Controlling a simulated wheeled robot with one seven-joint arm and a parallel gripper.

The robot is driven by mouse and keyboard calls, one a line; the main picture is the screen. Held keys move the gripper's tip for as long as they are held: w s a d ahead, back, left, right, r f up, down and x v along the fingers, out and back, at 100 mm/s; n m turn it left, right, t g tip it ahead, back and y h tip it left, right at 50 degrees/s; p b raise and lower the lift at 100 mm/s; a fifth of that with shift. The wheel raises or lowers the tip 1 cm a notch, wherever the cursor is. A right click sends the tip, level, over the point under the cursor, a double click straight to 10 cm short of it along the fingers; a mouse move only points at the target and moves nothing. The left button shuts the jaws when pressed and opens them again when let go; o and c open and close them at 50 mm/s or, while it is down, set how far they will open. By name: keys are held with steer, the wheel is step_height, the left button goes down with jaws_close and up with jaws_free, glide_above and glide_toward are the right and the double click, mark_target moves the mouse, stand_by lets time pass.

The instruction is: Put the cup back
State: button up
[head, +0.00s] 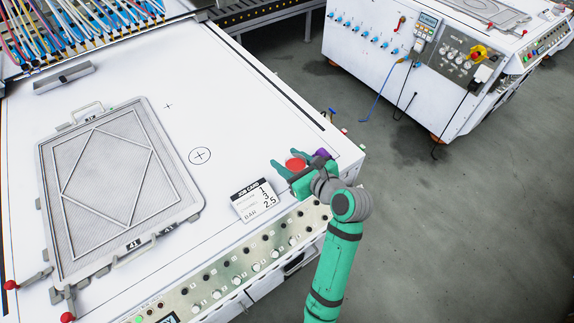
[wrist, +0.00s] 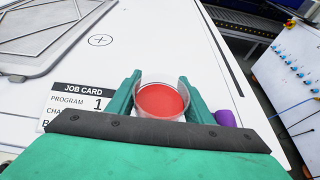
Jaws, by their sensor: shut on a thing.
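The cup (wrist: 161,100) is a clear round vessel with red contents, seen from above in the wrist view. It also shows in the head view (head: 296,163), near the right front corner of the white machine table. My gripper (wrist: 162,92) has one green finger on each side of the cup and is shut on it. In the head view my gripper (head: 294,166) is at the end of the green arm. Whether the cup's base touches the table is hard to tell.
A job card (head: 257,200) lies just left of my gripper. A purple object (wrist: 226,118) is right of it. A printed circle with a cross (head: 200,156) marks the bare white tabletop (head: 225,100). A framed mesh plate (head: 119,185) lies further left. Knobs line the front panel (head: 235,262).

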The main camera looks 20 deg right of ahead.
steer(key=shift+w+f, duration=0.55)
steer(key=shift+f, duration=0.15)
steer(key=shift+w+f, duration=0.1)
steer(key=shift+f, duration=1.5)
steer(key=o, duration=1.2)
steer(key=shift+f, duration=0.1)
steer(key=v, duration=1.2)
